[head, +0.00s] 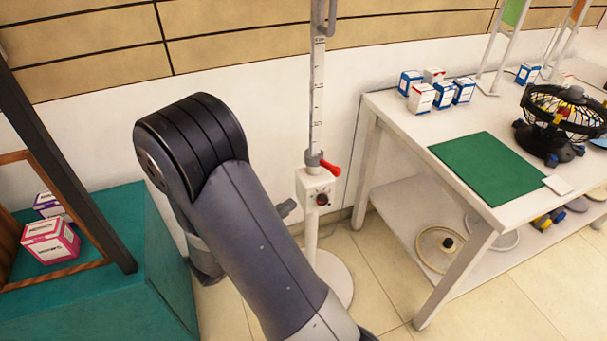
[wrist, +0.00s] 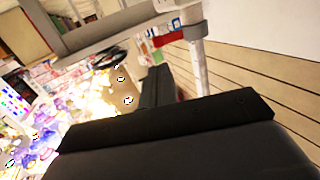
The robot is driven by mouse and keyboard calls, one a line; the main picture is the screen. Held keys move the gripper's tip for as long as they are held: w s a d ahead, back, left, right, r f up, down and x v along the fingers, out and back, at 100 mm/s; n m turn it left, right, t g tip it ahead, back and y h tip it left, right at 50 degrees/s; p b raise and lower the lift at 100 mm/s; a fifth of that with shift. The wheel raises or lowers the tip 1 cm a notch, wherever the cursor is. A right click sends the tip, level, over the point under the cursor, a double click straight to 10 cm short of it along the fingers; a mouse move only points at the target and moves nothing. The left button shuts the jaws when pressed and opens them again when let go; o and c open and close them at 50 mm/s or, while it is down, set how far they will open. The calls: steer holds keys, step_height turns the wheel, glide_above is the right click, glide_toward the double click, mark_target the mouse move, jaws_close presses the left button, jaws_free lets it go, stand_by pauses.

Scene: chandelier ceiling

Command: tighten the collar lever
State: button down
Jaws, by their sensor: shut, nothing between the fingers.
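The red collar lever (head: 330,167) sticks out to the right and slightly down from the grey collar (head: 314,158) on an upright pole with a marked scale (head: 319,90). Below the collar is a white box with a dark round knob (head: 322,199). In the wrist view, the red lever (wrist: 168,38) shows beside the pole (wrist: 195,55), past the tips of my gripper (wrist: 157,75). My gripper is shut and empty, and a gap to the lever seems to show. In the head view my arm hides most of the gripper.
A teal cabinet (head: 120,300) with a pink box (head: 50,241) stands at left. The pole's round base (head: 335,280) is on the tiled floor.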

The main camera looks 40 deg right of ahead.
steer(key=b, duration=0.1)
glide_toward(337, 175)
steer(key=shift+h, duration=0.3)
steer(key=d, duration=0.2)
steer(key=w+d, duration=0.1)
steer(key=d, duration=0.1)
steer(key=w+d, duration=0.1)
steer(key=d, duration=0.1)
steer(key=shift+w+d+f, duration=0.15)
steer(key=shift+d+f, duration=0.05)
steer(key=shift+d, duration=0.1)
steer(key=shift+d+b, duration=0.35)
steer(key=shift+d, duration=0.65)
